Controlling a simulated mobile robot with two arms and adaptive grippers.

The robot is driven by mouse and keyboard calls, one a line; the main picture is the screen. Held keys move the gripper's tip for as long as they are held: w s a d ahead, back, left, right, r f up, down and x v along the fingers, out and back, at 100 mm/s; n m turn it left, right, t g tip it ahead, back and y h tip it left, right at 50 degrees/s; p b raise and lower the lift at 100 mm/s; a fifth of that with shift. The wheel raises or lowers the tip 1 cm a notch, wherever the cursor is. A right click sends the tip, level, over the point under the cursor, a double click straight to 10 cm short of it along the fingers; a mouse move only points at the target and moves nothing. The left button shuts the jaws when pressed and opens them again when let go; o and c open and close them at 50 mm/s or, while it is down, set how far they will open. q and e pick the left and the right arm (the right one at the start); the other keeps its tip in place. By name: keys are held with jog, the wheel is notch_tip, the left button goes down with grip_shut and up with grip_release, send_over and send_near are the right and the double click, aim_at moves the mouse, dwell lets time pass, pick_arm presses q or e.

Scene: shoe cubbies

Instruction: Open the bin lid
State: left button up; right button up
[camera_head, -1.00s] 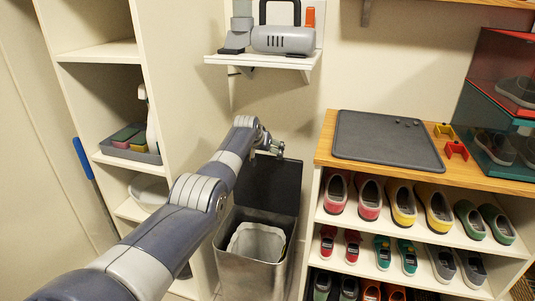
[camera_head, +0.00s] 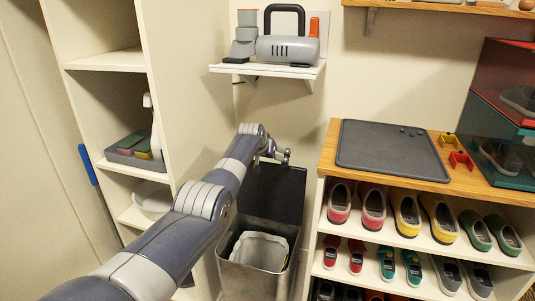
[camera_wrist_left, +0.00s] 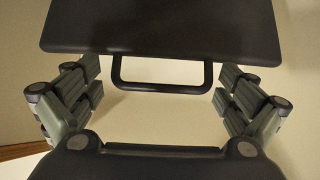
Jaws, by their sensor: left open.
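The bin (camera_head: 254,281) is a grey metallic box standing on the floor below the small wall shelf. Its dark lid (camera_head: 275,195) stands raised at the back, and a pale liner (camera_head: 262,248) shows in the open top. My left gripper (camera_head: 284,156) is just above the lid's top edge. In the left wrist view its fingers (camera_wrist_left: 160,74) are spread wide. The dark lid panel (camera_wrist_left: 160,28) fills the top of that view, and its looped handle (camera_wrist_left: 160,88) lies between the fingers with gaps on both sides. My right gripper is not in view.
A tall white cubby (camera_head: 105,60) stands close on the left. A shoe rack with a wooden top (camera_head: 325,157) stands right of the bin, holding several shoes and a grey mat (camera_head: 390,150). A wall shelf (camera_head: 268,70) with an appliance (camera_head: 287,48) hangs above.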

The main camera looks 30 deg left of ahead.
pick_arm(q)
jog(key=v, duration=1.2)
jog(key=shift+d, duration=0.2)
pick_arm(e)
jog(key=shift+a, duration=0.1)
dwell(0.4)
